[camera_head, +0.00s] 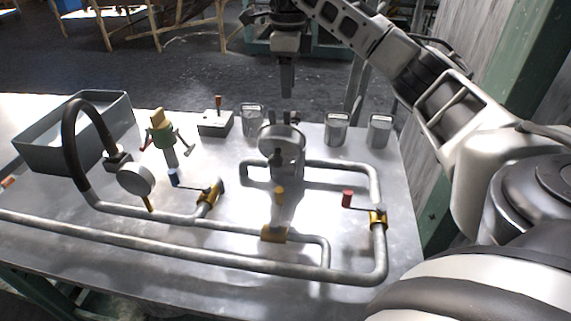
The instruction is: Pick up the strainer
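I cannot tell for certain which thing is the strainer. Three small grey metal vessels stand near the table's far edge: a left one (251,120), a middle one (337,129) and a right one (380,131). Their insides are too small to make out. My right gripper (287,92) points down near the far edge, in the picture between the left and middle vessels and above a round gauge (282,138). It appears apart from all of them and holds nothing that I can see. Its fingers overlap from this angle, so their opening is unclear. My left gripper is out of view.
Grey pipes (190,251) with a blue-handled valve (207,195) and a red-handled valve (377,218) cover the front of the metal table. A grey bin (75,140), a dark curved hose (75,150) and a green-and-yellow fitting (162,137) stand left. A switch box (215,124) stands at the back.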

